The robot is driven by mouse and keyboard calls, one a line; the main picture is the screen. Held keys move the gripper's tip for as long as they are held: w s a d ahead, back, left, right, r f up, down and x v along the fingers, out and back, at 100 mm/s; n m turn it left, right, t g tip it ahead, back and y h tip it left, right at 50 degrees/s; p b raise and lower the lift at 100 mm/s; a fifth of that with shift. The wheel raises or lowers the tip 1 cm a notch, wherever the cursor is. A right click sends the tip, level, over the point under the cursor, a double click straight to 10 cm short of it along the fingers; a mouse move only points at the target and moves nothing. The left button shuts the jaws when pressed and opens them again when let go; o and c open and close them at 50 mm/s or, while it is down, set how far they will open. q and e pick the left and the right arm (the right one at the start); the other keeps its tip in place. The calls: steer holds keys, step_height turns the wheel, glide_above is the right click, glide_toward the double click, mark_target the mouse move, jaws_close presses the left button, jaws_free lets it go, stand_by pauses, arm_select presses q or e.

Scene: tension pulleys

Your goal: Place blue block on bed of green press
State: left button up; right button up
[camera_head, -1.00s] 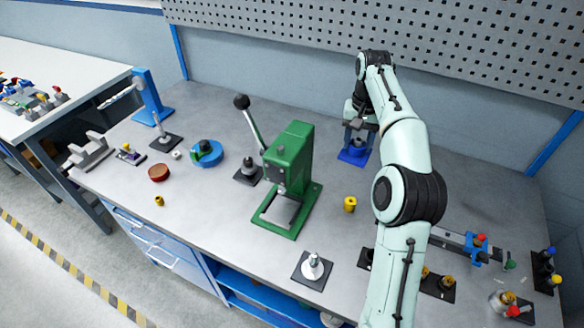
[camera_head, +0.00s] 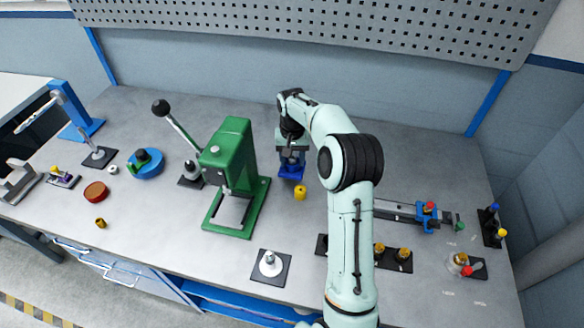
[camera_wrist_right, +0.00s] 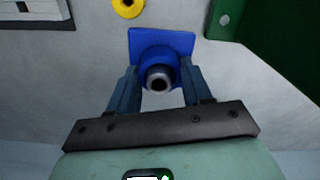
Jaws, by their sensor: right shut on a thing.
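The blue block (camera_head: 291,172) has a flat square base and a round hub, behind and to the right of the green press (camera_head: 233,170). My right gripper (camera_head: 291,154) reaches down from above and is shut on it. In the right wrist view, the blue block (camera_wrist_right: 160,50) lies between the two fingers of the right gripper (camera_wrist_right: 157,84), around a grey metal post with a dark bore. I cannot tell whether its base touches the table. The bed (camera_head: 233,210) of the press shows at its front and looks empty. My left gripper is not in view.
A yellow bushing (camera_head: 300,193) stands close in front of the block, right of the press. The press's lever (camera_head: 180,126) sticks up to the left. A white part on a black plate (camera_head: 271,266) lies in front. A grey rail fixture (camera_head: 400,210) is at right.

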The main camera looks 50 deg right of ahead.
mark_target(292, 168)
steer(key=shift+f, duration=2.15)
steer(key=shift+f, duration=0.15)
steer(key=o, duration=1.3)
